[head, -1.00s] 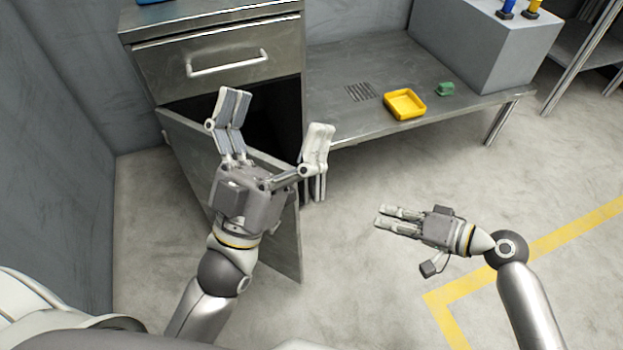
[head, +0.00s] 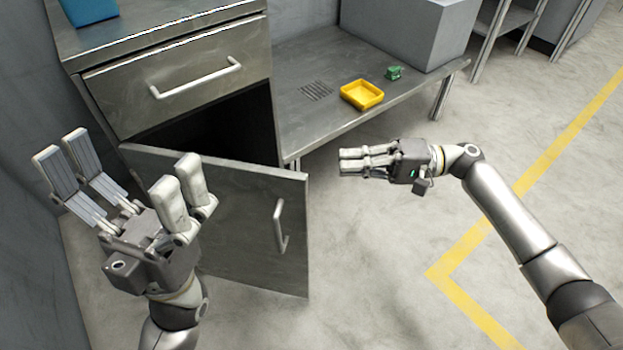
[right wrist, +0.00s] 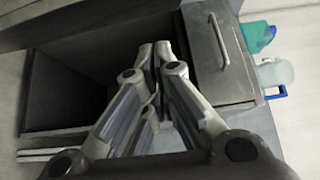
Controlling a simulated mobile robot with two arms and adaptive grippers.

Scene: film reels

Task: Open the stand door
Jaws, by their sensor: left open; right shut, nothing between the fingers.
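The stand door (head: 240,245) is a grey metal panel standing ajar below a drawer, hinged at its left. Its white bar handle (head: 280,225) is near the free right edge, with no gripper on it. The dark stand interior (head: 232,130) shows above the door and also in the right wrist view (right wrist: 70,90). My left gripper (head: 125,185) is open and empty, overlapping the door's hinge side; I cannot tell if it touches. My right gripper (head: 345,161) is shut and empty, to the right of the door's free edge. Its closed fingers also show in the right wrist view (right wrist: 155,65).
The drawer (head: 190,80) above is closed. A low metal shelf (head: 330,65) at the right bears a yellow tray (head: 361,95), a green object (head: 394,72) and a grey block (head: 405,30). A wall is close on the left. The floor (head: 375,255) right of the door is clear.

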